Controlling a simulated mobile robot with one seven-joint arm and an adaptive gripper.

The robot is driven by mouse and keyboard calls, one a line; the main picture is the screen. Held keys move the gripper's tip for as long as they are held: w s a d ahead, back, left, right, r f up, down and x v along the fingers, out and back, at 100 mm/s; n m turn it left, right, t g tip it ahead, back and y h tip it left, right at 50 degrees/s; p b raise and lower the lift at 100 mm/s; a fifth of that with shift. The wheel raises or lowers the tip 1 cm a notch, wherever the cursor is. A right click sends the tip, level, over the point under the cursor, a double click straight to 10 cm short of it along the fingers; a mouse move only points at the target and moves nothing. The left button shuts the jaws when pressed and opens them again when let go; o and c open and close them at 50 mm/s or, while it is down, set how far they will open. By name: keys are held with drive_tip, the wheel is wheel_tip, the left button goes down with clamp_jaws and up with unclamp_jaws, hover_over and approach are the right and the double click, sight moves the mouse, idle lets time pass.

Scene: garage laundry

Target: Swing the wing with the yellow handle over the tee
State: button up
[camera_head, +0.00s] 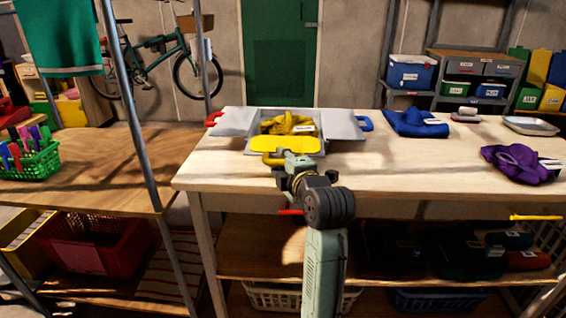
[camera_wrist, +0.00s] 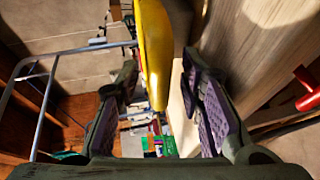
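The grey folding board lies on the pale table, with a left wing (camera_head: 236,121) bearing a red handle (camera_head: 213,118) and a right wing (camera_head: 345,127) bearing a blue handle (camera_head: 366,123). The yellow tee (camera_head: 287,123) is bunched in the middle. At the front edge is a flat yellow panel (camera_head: 285,146), with the yellow handle (camera_head: 272,159) below it, partly hidden by my gripper. My gripper (camera_head: 287,160) is open at that handle. In the wrist view, a long yellow bar (camera_wrist: 153,50), apparently the handle, shows between the spread fingers (camera_wrist: 160,92); contact is unclear.
On the table (camera_head: 410,165), a blue cloth (camera_head: 415,123), a purple cloth (camera_head: 515,164) and a grey tray (camera_head: 530,126) lie to the right. A red bar handle (camera_head: 290,212) juts from the table front. A metal post (camera_head: 130,105) stands at left.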

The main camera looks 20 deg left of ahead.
drive_tip(key=shift+c, duration=0.2)
clamp_jaws()
idle(0.6)
